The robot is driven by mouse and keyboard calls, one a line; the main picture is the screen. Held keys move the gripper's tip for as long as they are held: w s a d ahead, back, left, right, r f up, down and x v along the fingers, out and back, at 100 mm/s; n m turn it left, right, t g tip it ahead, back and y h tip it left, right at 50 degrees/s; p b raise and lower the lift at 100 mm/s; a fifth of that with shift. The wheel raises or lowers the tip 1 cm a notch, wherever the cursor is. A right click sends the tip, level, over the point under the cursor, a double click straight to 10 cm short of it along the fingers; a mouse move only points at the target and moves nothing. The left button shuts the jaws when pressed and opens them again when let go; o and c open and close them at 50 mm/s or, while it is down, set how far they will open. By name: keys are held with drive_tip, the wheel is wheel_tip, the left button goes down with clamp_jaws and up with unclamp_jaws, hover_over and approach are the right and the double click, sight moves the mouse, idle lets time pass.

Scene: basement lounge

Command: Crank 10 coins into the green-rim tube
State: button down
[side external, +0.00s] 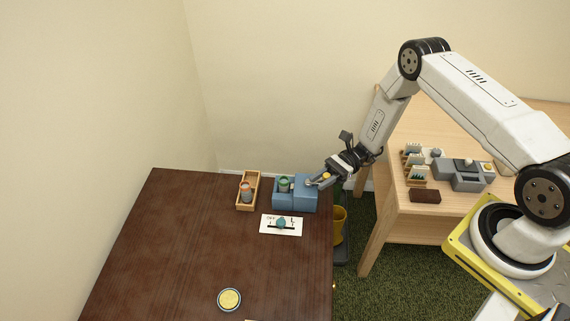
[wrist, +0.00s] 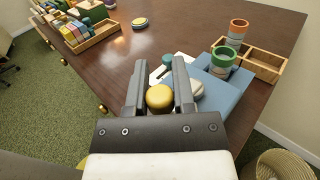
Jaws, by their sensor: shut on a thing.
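The blue coin machine (side external: 306,197) stands at the right edge of the dark table. The green-rim tube (side external: 284,184) stands upright in its left part and also shows in the wrist view (wrist: 223,58). My gripper (side external: 321,181) is at the machine's right side. In the wrist view my gripper (wrist: 160,90) has its fingers on either side of the yellow crank knob (wrist: 159,97) and is shut on it. An orange-rim tube (side external: 246,187) stands in a wooden tray (side external: 254,192) left of the machine. The coins inside the green-rim tube cannot be made out.
A round yellow disc (side external: 229,299) lies near the table front. A light wood desk (side external: 395,225) with grey devices stands right. The table's left is clear.

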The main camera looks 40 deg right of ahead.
drive_tip(key=n+g, duration=0.2)
drive_tip(key=g, duration=0.1)
drive_tip(key=d+n+g, duration=0.1)
drive_tip(key=g, duration=0.1)
drive_tip(key=shift+w+h, duration=0.25)
drive_tip(key=shift+h, duration=0.05)
drive_tip(key=shift+w+d+n+g+h, duration=0.2)
drive_tip(key=shift+n+g+h, duration=0.45)
drive_tip(key=shift+n+g, duration=0.6)
drive_tip(key=shift+w+d+n+g+h, duration=0.15)
drive_tip(key=shift+n+g+h, duration=0.6)
drive_tip(key=shift+g, duration=0.9)
drive_tip(key=shift+n, duration=0.3)
drive_tip(key=shift+c, duration=2.3)
unclamp_jaws()
drive_tip(key=shift+w+r, duration=0.1)
drive_tip(key=shift+r, duration=0.1)
